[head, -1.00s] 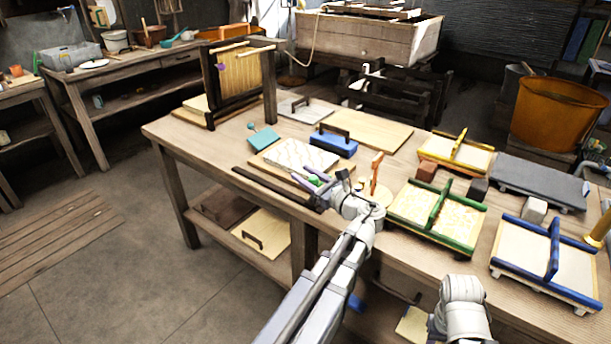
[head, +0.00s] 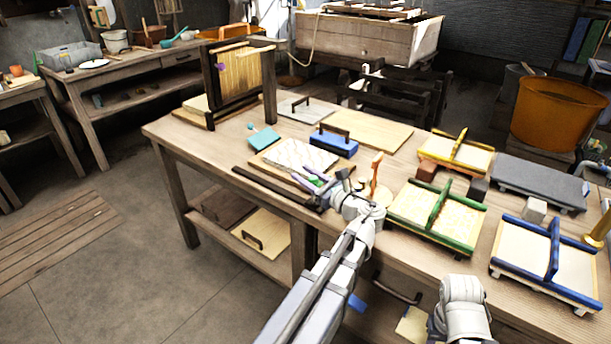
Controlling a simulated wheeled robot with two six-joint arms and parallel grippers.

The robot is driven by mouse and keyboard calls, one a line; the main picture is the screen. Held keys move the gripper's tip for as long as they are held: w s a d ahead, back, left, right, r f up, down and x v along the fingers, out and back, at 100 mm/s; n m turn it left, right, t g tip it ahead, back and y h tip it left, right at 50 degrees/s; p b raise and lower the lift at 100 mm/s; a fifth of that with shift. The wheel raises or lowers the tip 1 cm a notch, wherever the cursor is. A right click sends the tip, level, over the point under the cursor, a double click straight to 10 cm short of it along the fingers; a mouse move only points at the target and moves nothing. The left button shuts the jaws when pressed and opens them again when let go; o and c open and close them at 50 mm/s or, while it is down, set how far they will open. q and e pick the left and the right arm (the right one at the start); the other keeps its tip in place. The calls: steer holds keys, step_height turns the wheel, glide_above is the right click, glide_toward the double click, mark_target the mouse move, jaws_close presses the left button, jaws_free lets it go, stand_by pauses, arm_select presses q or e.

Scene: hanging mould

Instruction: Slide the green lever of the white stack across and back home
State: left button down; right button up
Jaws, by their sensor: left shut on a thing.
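The white stack (head: 300,152), a flat block with a pale marbled top, lies on a light board near the front edge of the bench. A small green knob (head: 316,182), which looks like the lever, shows at the stack's near right corner. My left gripper (head: 309,180) is shut on this green lever, with its fingers around it. The fingers hide most of the lever and part of the stack's near edge. My right arm shows at the bottom right, but its gripper is not in view.
A blue block with a dark handle (head: 336,145) stands just behind the stack, and a teal piece (head: 263,138) behind left. A green-framed mould (head: 465,240) and a blue-framed mould (head: 520,275) lie to the right. A dark bar (head: 270,187) lies along the front edge.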

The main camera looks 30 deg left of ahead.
stand_by(0.4)
arm_select(q)
steer(key=s+x, duration=0.1)
steer(key=x, duration=0.8)
steer(key=s+a+x, duration=0.1)
steer(key=s+x, duration=0.1)
steer(key=x, duration=0.7)
steer(key=s+x, duration=0.2)
steer(key=x, duration=0.7)
steer(key=shift+s+a, duration=0.15)
steer(key=shift+a, duration=0.55)
steer(key=c, duration=0.7)
jaws_free()
steer(key=shift+a+f, duration=0.1)
steer(key=shift+a, duration=0.05)
steer(key=shift+o, duration=0.9)
steer(key=shift+v, duration=4)
